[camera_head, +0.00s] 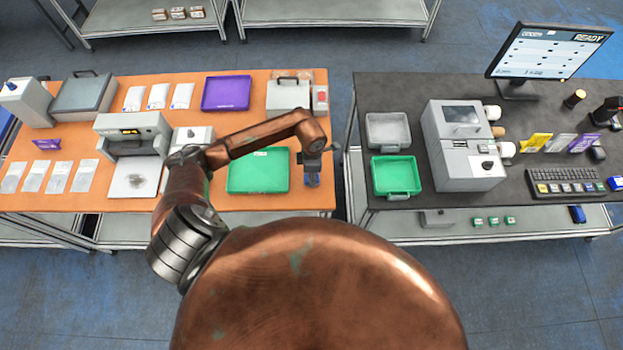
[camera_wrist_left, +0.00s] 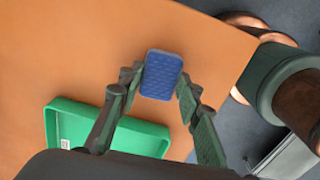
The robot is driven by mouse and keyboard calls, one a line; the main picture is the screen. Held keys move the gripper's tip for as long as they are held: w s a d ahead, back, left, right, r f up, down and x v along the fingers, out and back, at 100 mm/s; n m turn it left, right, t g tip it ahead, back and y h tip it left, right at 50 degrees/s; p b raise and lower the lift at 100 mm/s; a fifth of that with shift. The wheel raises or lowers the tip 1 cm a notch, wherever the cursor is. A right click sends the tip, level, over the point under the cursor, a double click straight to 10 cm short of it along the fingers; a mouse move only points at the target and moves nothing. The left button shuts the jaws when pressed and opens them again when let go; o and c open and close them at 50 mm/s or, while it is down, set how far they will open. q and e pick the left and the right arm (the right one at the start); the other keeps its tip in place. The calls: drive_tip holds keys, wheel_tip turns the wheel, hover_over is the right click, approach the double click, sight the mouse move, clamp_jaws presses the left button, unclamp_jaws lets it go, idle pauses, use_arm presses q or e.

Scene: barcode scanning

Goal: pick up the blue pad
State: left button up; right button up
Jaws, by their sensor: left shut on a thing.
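In the left wrist view the pad (camera_wrist_left: 162,75) is a textured blue block with rounded corners, between the two fingertips of my left gripper (camera_wrist_left: 161,82). The fingers are shut on its sides. I cannot tell whether the pad touches the table top. My right gripper is in neither view.
A green tray (camera_head: 258,171) lies just left of the pad on the orange table (camera_head: 215,197). A purple tray (camera_head: 226,93) and a white box (camera_head: 288,97) stand behind. A gap separates this table from the dark table (camera_head: 375,90) at right.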

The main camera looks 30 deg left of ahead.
use_arm(q)
drive_tip(key=shift+r, duration=0.1)
drive_tip(key=shift+c, duration=0.4)
drive_tip(key=shift+r, duration=0.2)
wheel_tip(320, 180, up, 2)
drive_tip(key=shift+w+r+b, duration=0.1)
drive_tip(key=shift+w+b, duration=0.05)
drive_tip(key=shift+b, duration=0.75)
drive_tip(key=s+a+r+b, duration=0.1)
drive_tip(key=s+r+b, duration=0.2)
drive_tip(key=s+r, duration=0.7)
drive_tip(key=s, duration=0.4)
drive_tip(key=shift+s+r+b, duration=0.15)
drive_tip(key=shift+b, duration=0.25)
drive_tip(key=shift+a, duration=0.1)
